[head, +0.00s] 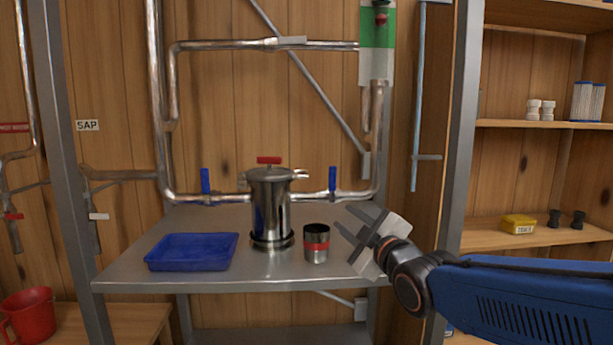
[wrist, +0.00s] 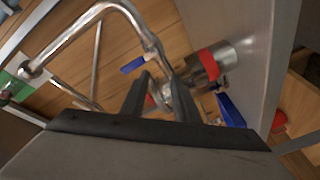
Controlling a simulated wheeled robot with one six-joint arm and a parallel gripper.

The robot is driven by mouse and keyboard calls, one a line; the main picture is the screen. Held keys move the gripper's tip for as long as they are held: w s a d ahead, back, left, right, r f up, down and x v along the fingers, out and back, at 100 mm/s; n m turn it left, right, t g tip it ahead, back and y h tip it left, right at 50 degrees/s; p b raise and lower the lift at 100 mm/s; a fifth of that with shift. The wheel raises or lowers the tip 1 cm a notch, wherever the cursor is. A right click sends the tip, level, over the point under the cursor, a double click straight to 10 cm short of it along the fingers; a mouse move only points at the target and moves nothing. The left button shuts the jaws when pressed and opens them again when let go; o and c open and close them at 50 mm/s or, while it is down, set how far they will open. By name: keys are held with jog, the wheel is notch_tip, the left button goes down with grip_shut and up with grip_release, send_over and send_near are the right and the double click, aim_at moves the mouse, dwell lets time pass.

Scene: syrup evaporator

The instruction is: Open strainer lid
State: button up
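The strainer (head: 270,210) is a shiny upright metal canister on the steel table. Its lid (head: 269,174) is on top, with a red handle (head: 268,160). My gripper (head: 345,218) is right of the strainer, beyond the steel cup, at about the height of the canister's body. It is open and empty, its fingers pointing left, apart from the strainer. In the wrist view the strainer (wrist: 165,95) is partly hidden behind and between my fingers (wrist: 159,88).
A steel cup with a red band (head: 316,243) stands between the strainer and my gripper. A blue tray (head: 165,263) lies left on the table. Pipes with blue valve handles (head: 332,179) run behind the strainer. A grey post (head: 460,130) stands near my arm.

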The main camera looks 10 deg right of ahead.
aim_at(306, 172)
jog(key=w+a+r, duration=0.2)
jog(key=w, duration=0.3)
jog(key=w+a+r+n+t+y, duration=0.1)
jog(key=w+a+r, duration=0.2)
jog(key=w, duration=0.3)
jog(key=w+a+r+n, duration=0.1)
jog(key=w+a+r, duration=0.1)
jog(key=w, duration=0.4)
jog(key=shift+a+r+t+y, duration=0.2)
jog(key=shift+a+t+y, duration=0.1)
jog(key=shift+a, duration=0.15)
grip_shut()
